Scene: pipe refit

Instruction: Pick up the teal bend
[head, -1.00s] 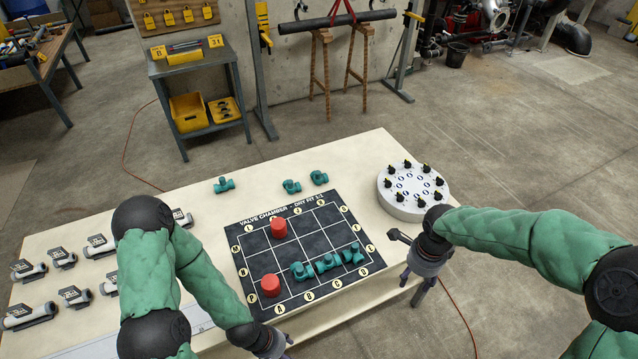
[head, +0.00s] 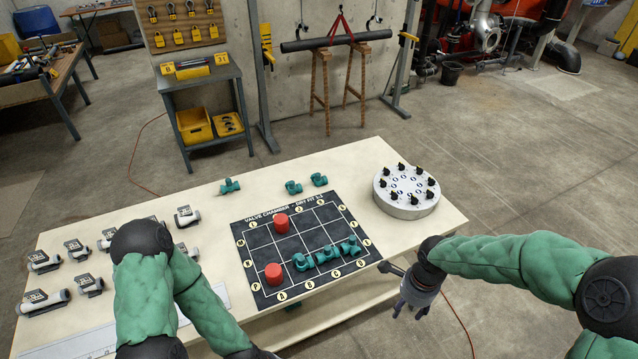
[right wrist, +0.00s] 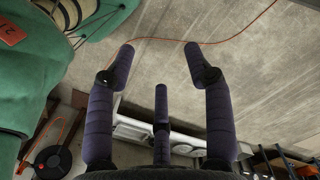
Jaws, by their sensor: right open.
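Several teal pipe fittings are in the head view, and I cannot tell which one is the bend. One teal fitting (head: 229,186) lies alone on the table behind the board. Two more, a teal fitting (head: 293,187) and another teal fitting (head: 319,179), lie behind the board further right. A row of teal fittings (head: 326,254) sits on the black grid board (head: 262,235). My right gripper (head: 411,306) is open and empty, off the table's front right edge; its spread fingers show in the right wrist view (right wrist: 160,75). My left gripper is at the bottom edge, mostly cut off.
Two red cylinders, one at the back (head: 282,223) and one in front (head: 273,273), stand on the board. A round white dial stand (head: 405,205) with black knobs is at the table's right. Several grey-white valve pieces (head: 78,249) lie on the left.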

